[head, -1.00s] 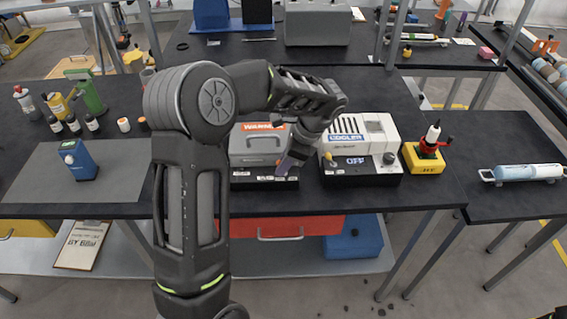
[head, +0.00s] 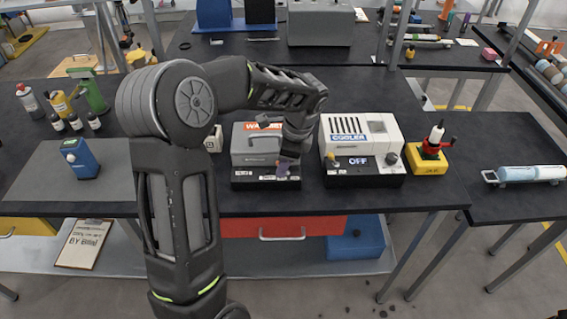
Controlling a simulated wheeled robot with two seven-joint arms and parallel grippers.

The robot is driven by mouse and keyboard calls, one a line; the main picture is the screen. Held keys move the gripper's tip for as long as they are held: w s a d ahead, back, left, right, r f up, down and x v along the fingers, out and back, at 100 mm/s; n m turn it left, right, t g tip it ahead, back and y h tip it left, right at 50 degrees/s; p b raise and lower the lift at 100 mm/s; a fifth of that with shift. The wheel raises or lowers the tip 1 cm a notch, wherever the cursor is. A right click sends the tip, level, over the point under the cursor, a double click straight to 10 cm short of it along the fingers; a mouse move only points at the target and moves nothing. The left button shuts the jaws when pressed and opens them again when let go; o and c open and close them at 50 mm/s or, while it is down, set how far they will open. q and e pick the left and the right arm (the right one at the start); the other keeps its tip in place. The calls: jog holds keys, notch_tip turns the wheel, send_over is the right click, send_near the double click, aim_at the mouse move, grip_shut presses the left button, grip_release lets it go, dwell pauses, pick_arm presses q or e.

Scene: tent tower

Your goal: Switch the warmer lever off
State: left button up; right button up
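The warmer (head: 250,147) is a grey box with an orange label and a handle on its lid, on a black base at the middle of the bench in the head view. My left gripper (head: 284,168) points down at the right part of the warmer's front base. Its fingertips are small and dark against the base, so I cannot tell whether they are open or shut, or whether they touch anything. The warmer's lever is not clearly seen, and my wrist hides the warmer's right end. My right gripper is not in view.
The white cooler (head: 378,133), its display reading OFF, stands close to the right of the warmer. A yellow block with a red-handled device (head: 428,160) is beyond it. A blue device (head: 80,160) stands on a grey mat at the left. A red drawer (head: 330,226) is below.

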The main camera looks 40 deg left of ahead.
pick_arm(q)
jog(key=shift+r, duration=0.1)
jog(key=b+v, duration=0.1)
jog(key=v, duration=0.6)
jog(key=shift+r, duration=0.3)
jog(key=shift+d, duration=0.1)
